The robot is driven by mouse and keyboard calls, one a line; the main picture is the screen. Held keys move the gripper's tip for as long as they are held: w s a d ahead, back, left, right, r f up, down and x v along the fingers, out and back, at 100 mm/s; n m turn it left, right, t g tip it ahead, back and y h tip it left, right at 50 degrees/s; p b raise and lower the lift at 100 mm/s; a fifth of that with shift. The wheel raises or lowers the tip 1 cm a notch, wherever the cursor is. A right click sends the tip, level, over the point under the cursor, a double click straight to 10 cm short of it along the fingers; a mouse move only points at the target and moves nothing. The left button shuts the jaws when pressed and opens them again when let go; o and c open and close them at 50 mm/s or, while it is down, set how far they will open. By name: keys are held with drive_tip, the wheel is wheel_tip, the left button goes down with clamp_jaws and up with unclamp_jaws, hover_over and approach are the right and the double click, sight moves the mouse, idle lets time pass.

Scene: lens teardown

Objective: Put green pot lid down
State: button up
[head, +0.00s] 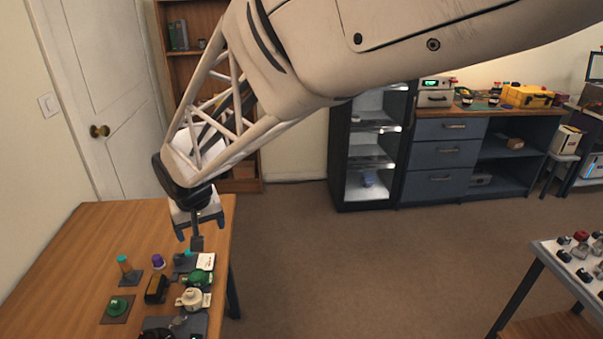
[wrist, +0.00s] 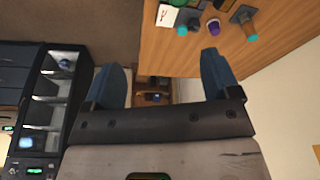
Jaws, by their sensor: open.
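My gripper (head: 198,228) is open above the far right part of the wooden table. In the wrist view, nothing shows between its blue fingers (wrist: 161,76). A green round piece with a raised middle (head: 117,305) sits on a dark square pad at the table's front left. A second green piece (head: 198,278) lies to the right, just behind a cream pot-like part (head: 191,298). I cannot tell for sure which green piece is the pot lid. Both are apart from my gripper. A bit of green (wrist: 177,3) shows at the wrist view's top edge.
A purple piece (head: 158,261), an orange post with a teal top (head: 124,264), a dark yellow-marked block (head: 156,288) and a white card (head: 206,261) crowd the wooden table (head: 70,270). Its left side is clear. Another table with small parts (head: 560,262) stands at right.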

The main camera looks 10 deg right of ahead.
drive_tip(key=s+d+r+m, duration=0.1)
drive_tip(key=s+d+r, duration=0.1)
drive_tip(key=d, duration=0.5)
drive_tip(key=s+d+r, duration=0.1)
drive_tip(key=d+r, duration=0.1)
drive_tip(key=d, duration=0.4)
drive_tip(key=s+d+r+m+h, duration=0.1)
drive_tip(key=s+d+r+m, duration=0.1)
drive_tip(key=s+d, duration=1.7)
drive_tip(key=shift+s+d+r+m, duration=0.15)
drive_tip(key=shift+s+d+m, duration=0.1)
drive_tip(key=shift+d+m, duration=0.65)
